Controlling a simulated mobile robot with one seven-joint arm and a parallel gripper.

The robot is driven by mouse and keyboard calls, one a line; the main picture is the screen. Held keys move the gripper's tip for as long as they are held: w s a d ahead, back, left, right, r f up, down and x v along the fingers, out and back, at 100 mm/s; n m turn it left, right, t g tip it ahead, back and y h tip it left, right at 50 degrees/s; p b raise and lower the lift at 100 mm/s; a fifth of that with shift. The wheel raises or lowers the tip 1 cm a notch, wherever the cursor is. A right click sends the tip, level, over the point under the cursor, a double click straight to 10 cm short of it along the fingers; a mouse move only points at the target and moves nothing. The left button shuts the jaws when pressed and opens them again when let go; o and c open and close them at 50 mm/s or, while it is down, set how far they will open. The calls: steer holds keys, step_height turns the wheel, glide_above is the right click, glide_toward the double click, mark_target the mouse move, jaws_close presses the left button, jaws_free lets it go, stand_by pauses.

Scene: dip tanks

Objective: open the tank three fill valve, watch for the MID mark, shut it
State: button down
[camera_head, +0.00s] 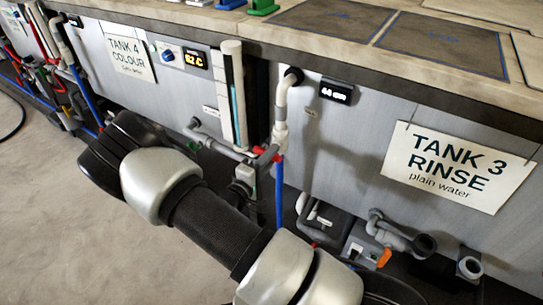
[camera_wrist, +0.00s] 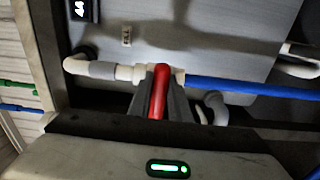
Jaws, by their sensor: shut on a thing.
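The tank three fill valve has a red lever (camera_wrist: 158,92), and my gripper (camera_wrist: 160,100) is shut on it in the wrist view. The lever points across the white pipe (camera_wrist: 105,70) that joins a blue hose. In the head view the red of the valve (camera_head: 276,157) shows at the foot of the white downpipe (camera_head: 281,105); my gripper is hard to make out there. The tank three display (camera_head: 336,91) appears to read 44 with a small unit. A MID mark cannot be made out in either view.
The tank three sign (camera_head: 458,167) hangs on the grey tank front. A level tube (camera_head: 235,95) stands left of the downpipe. Grey drain pipes (camera_head: 395,235) stick out low at right. Bare floor lies at left.

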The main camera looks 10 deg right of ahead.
steer(key=c, duration=1.6)
jaws_free()
steer(key=shift+c, duration=0.2)
steer(key=p+v, duration=0.2)
steer(key=v, duration=1.5)
steer(key=shift+s+a, duration=0.2)
steer(key=shift+r, duration=0.1)
